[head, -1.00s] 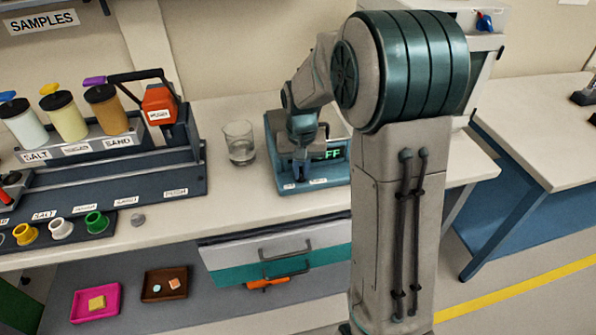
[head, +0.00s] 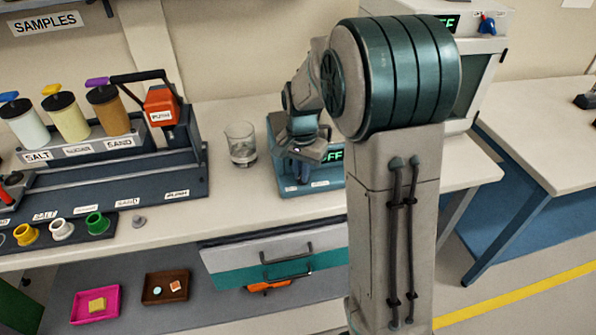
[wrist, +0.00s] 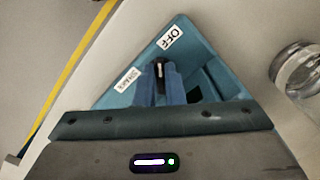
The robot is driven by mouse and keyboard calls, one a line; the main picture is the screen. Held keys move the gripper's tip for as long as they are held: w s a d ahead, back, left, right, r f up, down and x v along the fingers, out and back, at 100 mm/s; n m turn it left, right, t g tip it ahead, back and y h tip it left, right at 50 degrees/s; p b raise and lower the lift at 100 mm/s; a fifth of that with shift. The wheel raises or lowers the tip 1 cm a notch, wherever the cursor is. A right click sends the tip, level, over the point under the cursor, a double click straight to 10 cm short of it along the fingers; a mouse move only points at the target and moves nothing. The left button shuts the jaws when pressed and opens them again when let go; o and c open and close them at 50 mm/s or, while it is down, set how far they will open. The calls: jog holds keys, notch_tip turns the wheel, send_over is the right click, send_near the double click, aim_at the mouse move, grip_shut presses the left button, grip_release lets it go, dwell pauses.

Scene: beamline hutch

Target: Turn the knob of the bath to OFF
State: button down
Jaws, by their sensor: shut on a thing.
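The bath (head: 290,190) is a blue-teal box on the bench, mostly covered by my arm in the head view. Its lit display (head: 335,153) shows green letters "FF"; the rest is hidden. In the wrist view the bath (wrist: 112,98) carries an "OFF" label (wrist: 170,37) and a second, illegible label (wrist: 128,80). The dark knob (wrist: 158,67) with a light mark sits between my fingertips. The mark points roughly up the picture, near the OFF label. My gripper (wrist: 162,82) is shut on the knob. In the head view the gripper (head: 303,170) hides the knob.
A glass beaker (head: 240,143) stands just left of the bath, close to it. Farther left is a rack (head: 100,170) with jars. A drawer unit (head: 275,263) hangs below the bench front. A white device (head: 485,50) stands behind my arm at the right.

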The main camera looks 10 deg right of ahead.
jog(key=shift+a, duration=0.1)
jog(key=c, duration=1.5)
grip_release()
jog(key=shift+s, duration=0.1)
notch_tip(320, 180, up, 14)
jog(key=shift+f, duration=0.1)
jog(key=s+f+n+t, duration=0.1)
jog(key=s+n, duration=0.1)
jog(key=s, duration=0.5)
jog(key=s+f+n+t, duration=0.1)
jog(key=s+f+n, duration=0.1)
jog(key=s, duration=0.5)
jog(key=s+f+n, duration=0.2)
jog(key=s+n, duration=0.2)
jog(key=s, duration=0.3)
jog(key=shift+d+t, duration=0.35)
jog(key=shift+t, duration=0.05)
